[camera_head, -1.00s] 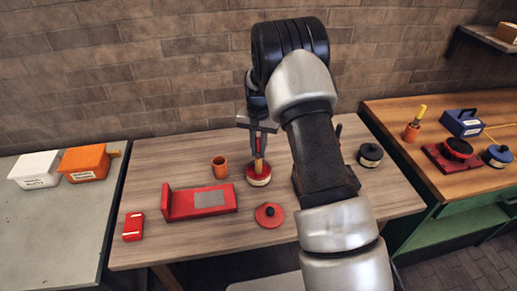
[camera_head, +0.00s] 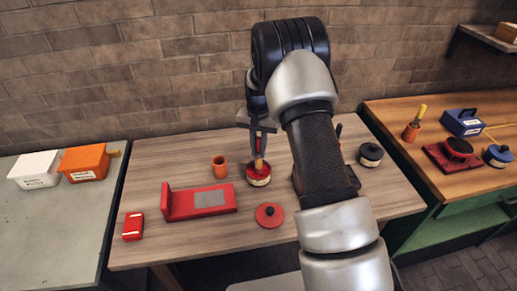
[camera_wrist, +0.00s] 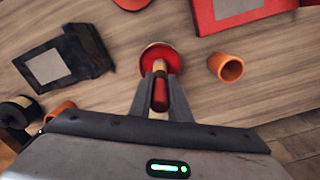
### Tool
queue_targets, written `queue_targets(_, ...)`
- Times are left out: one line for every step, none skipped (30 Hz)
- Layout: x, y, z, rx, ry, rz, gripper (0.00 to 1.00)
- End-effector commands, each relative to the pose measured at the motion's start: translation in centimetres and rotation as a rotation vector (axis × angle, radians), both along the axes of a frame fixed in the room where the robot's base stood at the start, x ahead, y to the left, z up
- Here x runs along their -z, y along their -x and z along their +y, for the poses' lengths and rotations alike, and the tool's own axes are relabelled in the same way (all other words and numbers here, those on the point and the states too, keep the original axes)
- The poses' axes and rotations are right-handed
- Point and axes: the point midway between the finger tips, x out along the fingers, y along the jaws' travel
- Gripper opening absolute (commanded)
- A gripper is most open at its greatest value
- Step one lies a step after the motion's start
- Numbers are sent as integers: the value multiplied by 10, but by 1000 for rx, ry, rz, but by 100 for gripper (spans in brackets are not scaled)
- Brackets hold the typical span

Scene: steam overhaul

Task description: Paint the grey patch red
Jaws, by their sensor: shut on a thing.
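The grey patch (camera_head: 209,198) lies on top of the red L-shaped part (camera_head: 180,206) at the left of the middle table. The patch also shows at the top of the wrist view (camera_wrist: 236,6). In the wrist view the fingers hold the brush (camera_wrist: 160,92) over the red paint (camera_wrist: 161,57). The pot's red lid (camera_head: 269,215) lies on the table in front.
An orange cup (camera_head: 219,167) stands left of the pot. A small red box (camera_head: 133,226) is at the table's left front. A black pot (camera_head: 370,155) stands at the right. A black part with a grey patch (camera_wrist: 60,64) shows in the wrist view, mostly hidden behind my arm in the head view.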

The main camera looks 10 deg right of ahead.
Motion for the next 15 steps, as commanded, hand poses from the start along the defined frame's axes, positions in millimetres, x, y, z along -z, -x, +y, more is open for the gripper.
queue_targets(2,1,0,0,0,3,0)
queue_targets(2,1,0,0,0,3,0)
queue_targets(2,1,0,0,0,4,0)
queue_targets(2,1,0,0,0,4,0)
queue_targets(2,1,0,0,0,4,0)
queue_targets(2,1,0,0,0,4,0)
queue_targets(2,1,0,0,0,4,0)
queue_targets(1,1,0,0,0,4,0)
queue_targets(0,1,0,0,0,4,0)
queue_targets(-1,1,0,0,0,4,0)
queue_targets(-3,1,0,0,0,4,0)
queue_targets(-6,1,0,0,0,3,0)
queue_targets(-8,1,0,0,0,2,0)
queue_targets(-11,1,0,0,0,2,0)
queue_targets(-14,1,0,0,0,1,0)
